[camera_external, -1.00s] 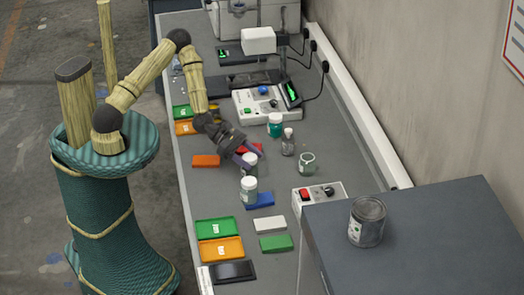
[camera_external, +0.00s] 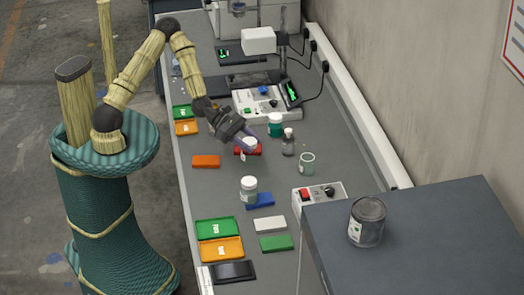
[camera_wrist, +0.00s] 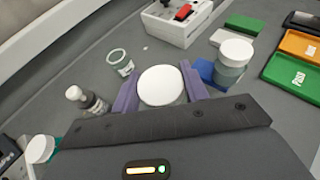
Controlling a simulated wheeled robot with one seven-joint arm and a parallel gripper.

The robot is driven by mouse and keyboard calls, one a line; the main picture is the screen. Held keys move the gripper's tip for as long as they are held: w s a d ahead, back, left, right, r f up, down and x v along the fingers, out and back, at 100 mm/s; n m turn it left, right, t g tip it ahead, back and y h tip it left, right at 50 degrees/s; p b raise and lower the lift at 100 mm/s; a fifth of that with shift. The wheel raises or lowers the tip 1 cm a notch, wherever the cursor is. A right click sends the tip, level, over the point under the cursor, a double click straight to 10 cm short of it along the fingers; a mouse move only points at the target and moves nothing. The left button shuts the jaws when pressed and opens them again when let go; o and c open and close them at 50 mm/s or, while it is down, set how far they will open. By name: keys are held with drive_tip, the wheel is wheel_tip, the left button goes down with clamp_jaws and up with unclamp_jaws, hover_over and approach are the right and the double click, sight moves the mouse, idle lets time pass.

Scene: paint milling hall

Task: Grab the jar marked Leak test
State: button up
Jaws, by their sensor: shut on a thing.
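My gripper (camera_external: 245,146) is shut on a white-lidded jar (camera_wrist: 160,86). In the wrist view its purple fingers (camera_wrist: 160,92) stand on either side of the lid. In the external view the held jar is partly hidden by the fingers and shows in front of a red block. No Leak test wording can be read on any jar. A teal jar with a white lid (camera_external: 275,125) stands beyond my gripper.
A white switch box (camera_external: 318,195), green tray (camera_external: 216,229) and orange tray (camera_external: 221,249) are nearer.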

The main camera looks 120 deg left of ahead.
wheel_tip(320, 180, up, 3)
drive_tip(key=shift+r, duration=0.15)
idle(0.5)
